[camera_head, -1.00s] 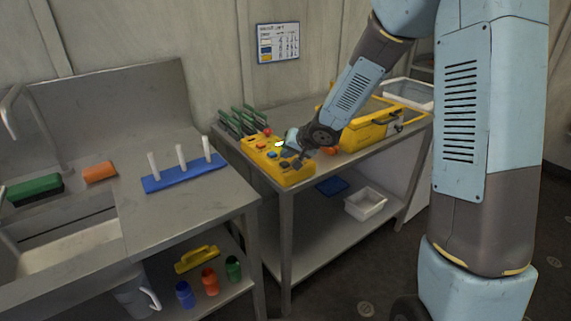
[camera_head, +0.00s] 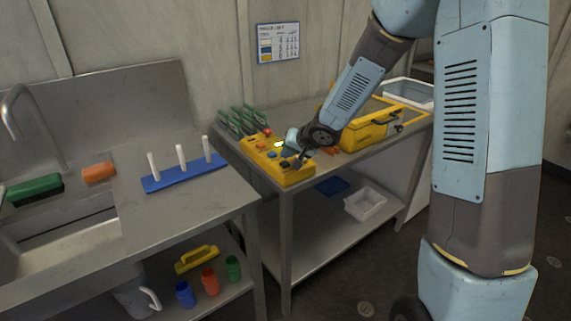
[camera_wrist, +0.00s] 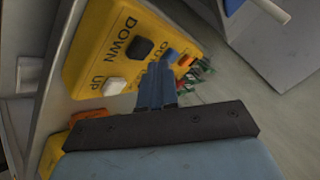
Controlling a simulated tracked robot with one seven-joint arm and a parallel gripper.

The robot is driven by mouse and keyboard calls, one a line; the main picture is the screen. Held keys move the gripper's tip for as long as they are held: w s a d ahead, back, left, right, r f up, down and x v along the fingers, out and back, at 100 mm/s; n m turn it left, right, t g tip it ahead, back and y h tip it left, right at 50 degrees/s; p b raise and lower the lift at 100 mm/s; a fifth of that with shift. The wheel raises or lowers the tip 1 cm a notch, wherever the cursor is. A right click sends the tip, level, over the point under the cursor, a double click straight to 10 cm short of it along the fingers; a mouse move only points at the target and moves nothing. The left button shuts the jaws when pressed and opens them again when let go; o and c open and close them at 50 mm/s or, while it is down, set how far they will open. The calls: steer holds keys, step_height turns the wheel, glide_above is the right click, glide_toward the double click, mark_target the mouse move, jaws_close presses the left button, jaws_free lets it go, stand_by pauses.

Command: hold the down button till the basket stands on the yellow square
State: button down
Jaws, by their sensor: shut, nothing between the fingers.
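The yellow control box (camera_head: 290,176) stands at the front left corner of the metal table. In the wrist view the box (camera_wrist: 88,60) carries a black button (camera_wrist: 140,47) beside the word DOWN and a pale button (camera_wrist: 115,84) beside the word UP. A blue button (camera_wrist: 172,55) lies farther along. My gripper (camera_wrist: 160,66) is shut and empty, its tips over the box close to the black and blue buttons. In the head view my gripper (camera_head: 300,163) is at the box's right edge. I cannot tell whether it touches a button.
Several green-handled tools (camera_head: 238,121) lie behind the box. A yellow case (camera_head: 372,130) stands to the right on the same table (camera_head: 335,168). A white tray (camera_head: 366,204) is on its lower shelf. A blue peg rack (camera_head: 184,178) stands on the sink counter at left.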

steer(key=shift+f, duration=0.1)
steer(key=shift+s+f, duration=0.1)
steer(key=shift+f, duration=0.15)
